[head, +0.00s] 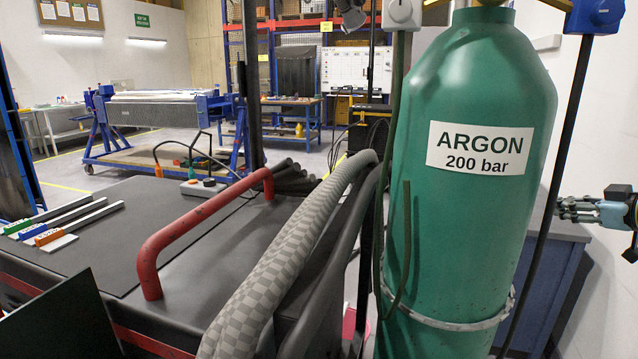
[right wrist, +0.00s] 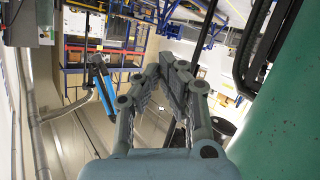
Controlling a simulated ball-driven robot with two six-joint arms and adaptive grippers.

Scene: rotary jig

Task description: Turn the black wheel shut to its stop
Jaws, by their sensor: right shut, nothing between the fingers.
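I cannot make out the black wheel in either view. A large green gas cylinder (head: 465,230), labelled ARGON 200 bar, stands upright in the head view, its top cut off by the upper edge. It also fills the right side of the right wrist view (right wrist: 285,125). My right gripper (head: 562,209) is at the right edge of the head view, to the right of the cylinder and apart from it in the picture. In the right wrist view its fingers (right wrist: 172,66) are closed together with nothing between them. My left gripper is not in view.
A dark bench (head: 110,240) with a red handle (head: 205,220) and a thick grey checked hose (head: 290,255) lies left of the cylinder. A metal band (head: 450,325) wraps the cylinder low down. A blue cabinet (head: 548,280) stands behind at right.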

